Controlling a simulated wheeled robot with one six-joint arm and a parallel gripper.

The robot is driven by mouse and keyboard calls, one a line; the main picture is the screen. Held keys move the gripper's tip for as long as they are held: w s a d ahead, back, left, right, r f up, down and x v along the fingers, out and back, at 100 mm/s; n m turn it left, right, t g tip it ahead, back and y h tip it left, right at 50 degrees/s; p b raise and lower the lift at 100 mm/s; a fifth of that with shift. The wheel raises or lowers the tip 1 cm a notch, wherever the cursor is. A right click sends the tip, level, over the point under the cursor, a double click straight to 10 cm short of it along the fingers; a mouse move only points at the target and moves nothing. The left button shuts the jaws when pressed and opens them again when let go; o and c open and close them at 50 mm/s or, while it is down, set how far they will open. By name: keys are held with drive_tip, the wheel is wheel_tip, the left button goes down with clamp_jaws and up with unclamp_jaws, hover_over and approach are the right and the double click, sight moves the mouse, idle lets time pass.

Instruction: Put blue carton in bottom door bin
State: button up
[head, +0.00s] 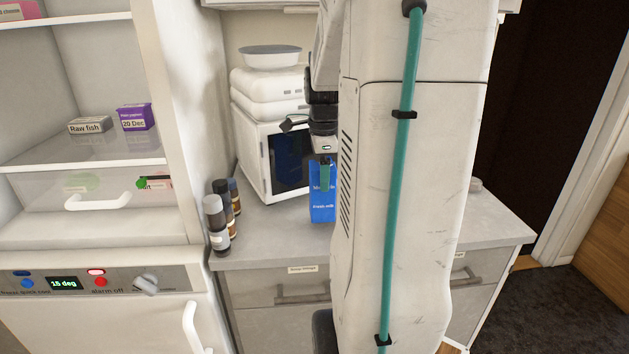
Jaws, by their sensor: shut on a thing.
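The blue carton (322,206), labelled "Fresh milk", is upright over the worktop, in front of the microwave. My gripper (325,178) points down and is shut on the upper part of the carton, with a teal finger against its face. My arm hides the carton's right edge. I cannot tell whether the carton's base touches the worktop. The fridge (166,130) stands open at the left, with its shelves showing. Its door and the bottom door bin are not in view.
Several dark bottles (217,224) stand on the worktop (262,238) between fridge and carton. A microwave (265,160) stands behind. A raw fish box (90,125) and a purple box (135,117) sit on a fridge shelf. My arm hides much of the worktop's right side.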

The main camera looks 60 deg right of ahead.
drive_tip(key=shift+f, duration=1.1)
drive_tip(key=shift+f, duration=0.15)
drive_tip(key=o, duration=1.7)
drive_tip(key=shift+c, duration=0.2)
